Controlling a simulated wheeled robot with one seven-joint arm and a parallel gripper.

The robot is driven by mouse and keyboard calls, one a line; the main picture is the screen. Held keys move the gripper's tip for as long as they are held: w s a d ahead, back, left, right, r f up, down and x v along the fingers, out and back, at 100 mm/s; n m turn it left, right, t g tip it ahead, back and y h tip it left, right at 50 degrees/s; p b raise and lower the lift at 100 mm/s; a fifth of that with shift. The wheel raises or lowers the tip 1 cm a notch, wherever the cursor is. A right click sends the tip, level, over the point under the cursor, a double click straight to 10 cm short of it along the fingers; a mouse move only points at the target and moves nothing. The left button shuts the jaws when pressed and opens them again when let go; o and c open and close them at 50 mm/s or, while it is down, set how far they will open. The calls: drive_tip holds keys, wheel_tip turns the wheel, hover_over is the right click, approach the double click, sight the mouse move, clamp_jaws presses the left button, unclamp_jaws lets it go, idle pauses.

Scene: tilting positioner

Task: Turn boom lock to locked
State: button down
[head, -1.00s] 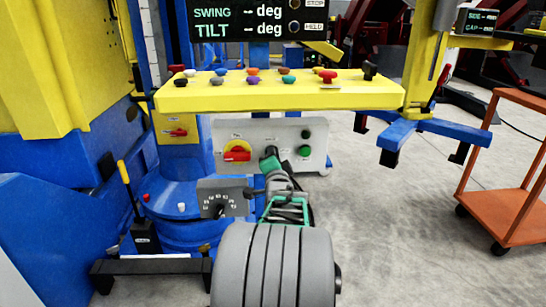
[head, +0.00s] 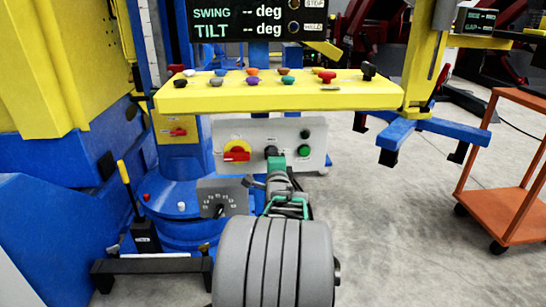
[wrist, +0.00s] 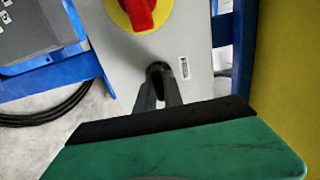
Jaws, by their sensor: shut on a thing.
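My gripper (head: 275,157), with green parts, is at this knob. In the wrist view, the two dark fingertips (wrist: 158,80) of my gripper close around the black knob (wrist: 157,69). The fingers hide part of the knob, and its setting cannot be read.
The red-and-yellow switch (head: 236,151) sits just left of the knob. The yellow button panel (head: 300,96) overhangs the box. A grey dial box (head: 222,198) stands at lower left. An orange cart (head: 505,208) is at right, with open floor between.

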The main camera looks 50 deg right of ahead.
drive_tip(key=shift+f, duration=0.1)
drive_tip(key=c, duration=1.5)
unclamp_jaws()
drive_tip(key=shift+o, duration=0.2)
drive_tip(key=shift+s+a, duration=0.1)
drive_tip(key=p+v, duration=0.1)
drive_tip(key=v, duration=0.6)
drive_tip(key=shift+s+a+p, duration=0.2)
drive_tip(key=shift+s+p, duration=0.05)
drive_tip(key=shift+p, duration=0.15)
